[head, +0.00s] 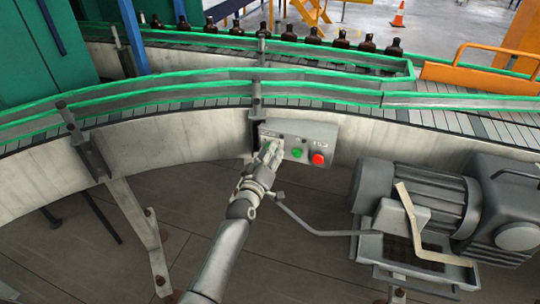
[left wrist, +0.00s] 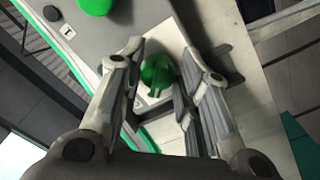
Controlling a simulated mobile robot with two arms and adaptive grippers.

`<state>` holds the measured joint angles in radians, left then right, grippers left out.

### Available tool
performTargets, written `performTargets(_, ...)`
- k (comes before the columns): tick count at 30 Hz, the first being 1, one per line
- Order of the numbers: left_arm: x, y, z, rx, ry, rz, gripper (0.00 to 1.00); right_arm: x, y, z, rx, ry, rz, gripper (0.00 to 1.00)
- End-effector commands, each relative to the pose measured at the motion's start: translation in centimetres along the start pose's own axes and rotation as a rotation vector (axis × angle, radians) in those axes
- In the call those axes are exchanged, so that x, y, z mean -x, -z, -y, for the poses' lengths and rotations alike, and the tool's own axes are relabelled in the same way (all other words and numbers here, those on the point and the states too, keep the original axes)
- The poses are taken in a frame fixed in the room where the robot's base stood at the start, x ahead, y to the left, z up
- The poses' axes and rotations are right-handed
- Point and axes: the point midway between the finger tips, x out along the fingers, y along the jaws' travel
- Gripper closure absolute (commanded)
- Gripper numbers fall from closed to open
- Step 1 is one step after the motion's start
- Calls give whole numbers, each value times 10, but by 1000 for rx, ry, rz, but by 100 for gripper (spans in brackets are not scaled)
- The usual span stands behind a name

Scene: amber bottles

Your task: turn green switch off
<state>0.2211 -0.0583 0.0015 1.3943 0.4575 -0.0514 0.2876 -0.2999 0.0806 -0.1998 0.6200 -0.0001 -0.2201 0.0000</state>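The green switch (left wrist: 158,73) is a round knob with a raised grip on a pale plate, shown in the left wrist view. My left gripper (left wrist: 163,60) is open, with one finger on each side of the knob and no clear contact visible. In the head view, my left gripper (head: 269,151) reaches the left part of the grey control box (head: 327,132) and mostly hides the switch there. My right gripper is not in view.
A green button (head: 297,153) and a red button (head: 318,159) sit right of the gripper on the same box. A grey motor (head: 410,190) stands at the right. The conveyor (head: 215,97) runs above the box, with amber bottles (head: 313,36) behind.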

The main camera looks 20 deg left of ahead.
Motion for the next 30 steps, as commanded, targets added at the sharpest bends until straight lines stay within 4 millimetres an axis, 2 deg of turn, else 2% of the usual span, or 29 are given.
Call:
performTargets(1,0,-1,1,1,1,1,63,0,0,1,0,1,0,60)
performTargets(4,0,-1,0,1,1,1,50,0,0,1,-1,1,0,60)
performTargets(17,6,-1,0,-1,1,1,50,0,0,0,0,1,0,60)
performTargets(23,33,-1,1,-1,1,1,50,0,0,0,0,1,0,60)
performTargets(30,78,-1,1,0,2,2,50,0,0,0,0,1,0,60)
